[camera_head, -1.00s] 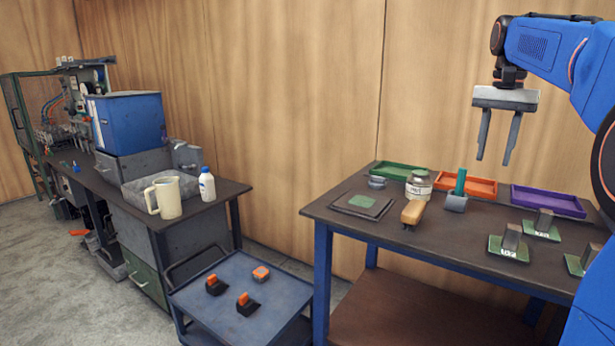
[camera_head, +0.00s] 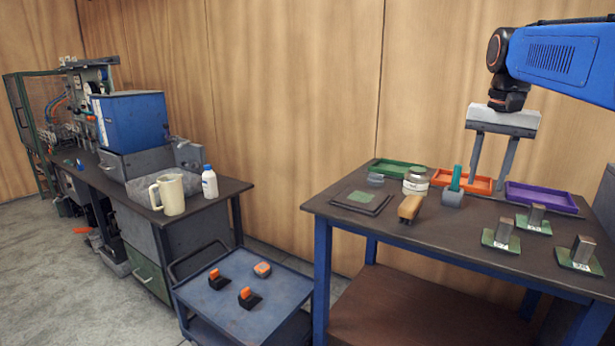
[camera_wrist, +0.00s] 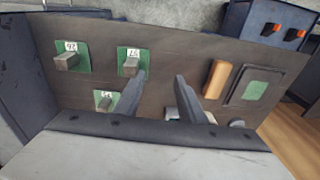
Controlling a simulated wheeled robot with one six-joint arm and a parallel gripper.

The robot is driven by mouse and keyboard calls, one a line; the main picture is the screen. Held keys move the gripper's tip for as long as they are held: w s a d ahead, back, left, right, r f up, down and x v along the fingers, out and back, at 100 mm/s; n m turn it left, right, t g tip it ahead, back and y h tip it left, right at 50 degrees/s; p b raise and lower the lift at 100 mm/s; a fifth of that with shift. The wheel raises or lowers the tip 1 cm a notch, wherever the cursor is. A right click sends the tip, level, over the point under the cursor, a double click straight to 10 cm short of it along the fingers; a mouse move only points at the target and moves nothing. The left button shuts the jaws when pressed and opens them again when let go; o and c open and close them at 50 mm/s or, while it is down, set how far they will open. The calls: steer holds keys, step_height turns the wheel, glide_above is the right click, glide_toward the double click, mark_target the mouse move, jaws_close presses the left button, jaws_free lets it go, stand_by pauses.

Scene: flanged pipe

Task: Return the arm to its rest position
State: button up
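My blue arm comes in at the upper right of the head view. My gripper (camera_head: 491,185) hangs from it, pointing down above the back of the dark workbench (camera_head: 440,235). Its two grey fingers are apart with nothing between them. In the wrist view my gripper (camera_wrist: 160,82) also shows its fingers spread over the bench top. Whether the fingertips touch anything is hard to tell, as they overlap the orange tray (camera_head: 466,183) in the head view.
The bench holds a green tray (camera_head: 398,169), a purple tray (camera_head: 541,197), a jar (camera_head: 416,181), a brush (camera_head: 410,208) and several metal blocks on green plates (camera_head: 503,234). A blue cart (camera_head: 245,300) stands left of it. The space above the cart is clear.

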steer(key=s+a+f+n+t, duration=0.2)
steer(key=s+a+f, duration=0.3)
steer(key=s+f, duration=0.7)
steer(key=s+a+f+n+t, duration=0.1)
steer(key=s+a+f+n, duration=0.4)
steer(key=s+f, duration=0.6)
step_height(320, 180, down, 3)
steer(key=shift+s+a+r+t, duration=0.1)
steer(key=shift+s+a+t, duration=0.15)
steer(key=shift+s+t, duration=0.15)
